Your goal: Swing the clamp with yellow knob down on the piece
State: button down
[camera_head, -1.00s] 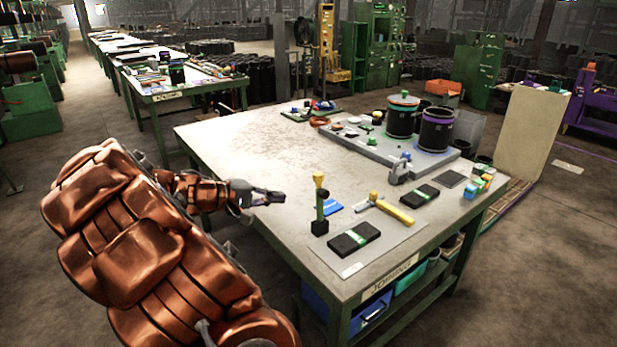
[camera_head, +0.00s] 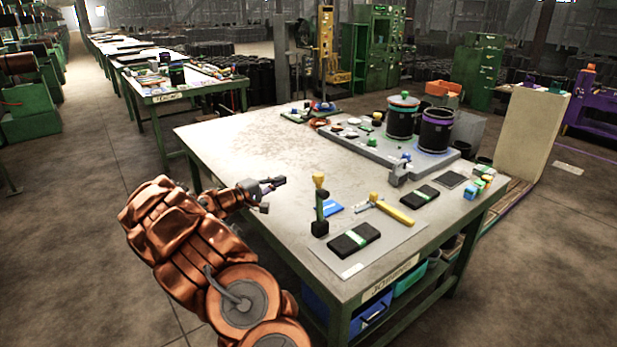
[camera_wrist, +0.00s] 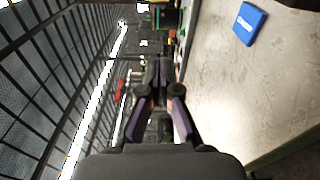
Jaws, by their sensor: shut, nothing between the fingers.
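The clamp with the yellow knob (camera_head: 320,208) stands near the front of the table, its green arm upright and the yellow knob at the top. A black block with a green stripe (camera_head: 353,239), seemingly the piece, lies flat on a grey plate just right of the clamp's base. My gripper (camera_head: 281,182) is shut and empty, above the table to the left of the clamp and apart from it. In the wrist view my gripper's fingers (camera_wrist: 160,72) are together with nothing between them. The clamp is not clearly visible there.
A blue flat item (camera_head: 333,208) lies behind the clamp and also shows in the wrist view (camera_wrist: 249,22). A yellow-handled tool (camera_head: 394,209) and a second black block (camera_head: 420,195) lie to the right. The table's left part (camera_head: 235,140) is clear.

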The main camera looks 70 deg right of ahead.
aim_at(321, 200)
jog(key=p+x, duration=0.4)
jog(key=x, duration=0.6)
jog(key=shift+s+a+r+p, duration=0.1)
jog(key=shift+s+a+p, duration=0.3)
jog(key=shift+s+a, duration=1.05)
jog(key=shift+s+a+b, duration=0.1)
jog(key=shift+b, duration=0.75)
